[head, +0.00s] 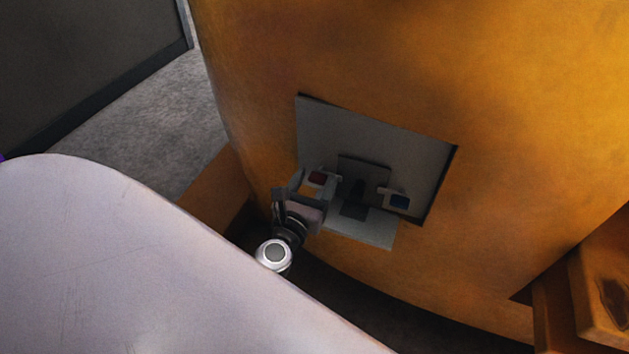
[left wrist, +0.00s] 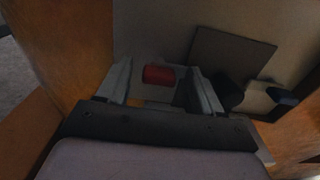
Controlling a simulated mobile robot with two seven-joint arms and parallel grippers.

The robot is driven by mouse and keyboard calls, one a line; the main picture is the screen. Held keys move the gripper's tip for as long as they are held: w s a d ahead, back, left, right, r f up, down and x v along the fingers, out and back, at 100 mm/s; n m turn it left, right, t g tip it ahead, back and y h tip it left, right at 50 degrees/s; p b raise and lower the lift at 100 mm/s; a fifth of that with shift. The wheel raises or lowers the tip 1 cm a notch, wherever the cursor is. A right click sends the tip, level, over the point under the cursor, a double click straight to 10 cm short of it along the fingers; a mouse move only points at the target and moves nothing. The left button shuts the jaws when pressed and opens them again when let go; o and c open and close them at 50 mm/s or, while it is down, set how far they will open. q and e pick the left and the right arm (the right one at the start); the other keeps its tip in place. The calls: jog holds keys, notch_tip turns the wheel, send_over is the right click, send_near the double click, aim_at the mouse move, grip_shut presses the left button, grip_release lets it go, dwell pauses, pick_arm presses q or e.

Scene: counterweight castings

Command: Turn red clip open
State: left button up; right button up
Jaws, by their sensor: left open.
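The red clip (head: 318,177) sits at the left side of a recess in the orange casting, in front of a grey back plate. In the left wrist view the red clip (left wrist: 158,75) shows between the two fingers of my left gripper (left wrist: 155,88). My left gripper (head: 308,186) is open at the clip, with a finger on either side. I cannot tell whether the fingers touch it. My right gripper is not in view.
The large orange casting (head: 400,60) surrounds the grey recess plate (head: 385,150). A dark square plate and block (head: 355,190) stand between the clips. A grey ledge (head: 365,230) juts out below. An orange block (head: 600,300) stands at the lower right.

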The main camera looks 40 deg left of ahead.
pick_arm(q)
jog(key=shift+w, duration=0.1)
jog(key=c, duration=1.1)
jog(key=shift+o, duration=0.2)
